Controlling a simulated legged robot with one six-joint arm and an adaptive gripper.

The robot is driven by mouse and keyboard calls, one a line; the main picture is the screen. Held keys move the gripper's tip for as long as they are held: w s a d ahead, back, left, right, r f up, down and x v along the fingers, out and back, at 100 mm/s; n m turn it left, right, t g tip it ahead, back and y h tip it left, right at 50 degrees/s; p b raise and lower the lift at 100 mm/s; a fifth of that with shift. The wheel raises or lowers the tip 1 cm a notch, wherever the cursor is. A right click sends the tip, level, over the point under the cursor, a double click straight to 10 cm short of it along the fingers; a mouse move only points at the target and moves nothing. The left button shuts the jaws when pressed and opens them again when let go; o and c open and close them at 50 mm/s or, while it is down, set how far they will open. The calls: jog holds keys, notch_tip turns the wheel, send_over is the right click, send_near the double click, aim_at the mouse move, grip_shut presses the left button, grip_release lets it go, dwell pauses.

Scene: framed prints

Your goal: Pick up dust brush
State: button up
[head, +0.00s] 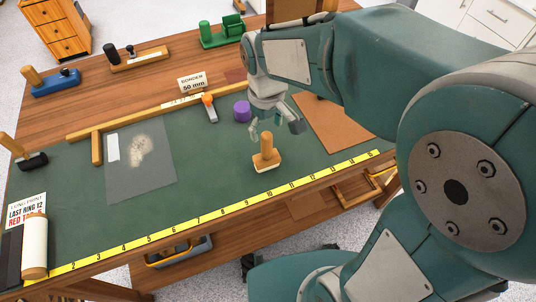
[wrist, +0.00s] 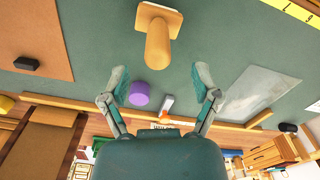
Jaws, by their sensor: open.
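A pale wooden piece with an upright rounded handle on a flat base, which I take for the dust brush (head: 266,156), stands on the green mat (head: 220,172) near its front edge. No bristles can be made out. My gripper (head: 276,130) is open and empty, just above and behind it, fingers pointing down. In the wrist view the brush (wrist: 158,42) is at the top centre, its handle toward the camera. My open fingers (wrist: 160,76) are spread on either side below it in the picture, not touching it.
A purple cylinder (head: 242,111) and an orange-tipped tool (head: 209,108) lie behind the brush. A grey sheet with a dusty patch (head: 140,150) is left. A yellow ruler (head: 205,213) runs along the front edge. A brown sheet (head: 335,122) is right.

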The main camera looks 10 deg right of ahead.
aim_at(267, 143)
jog(key=f, duration=0.6)
jog(key=shift+w+f, duration=0.25)
grip_shut()
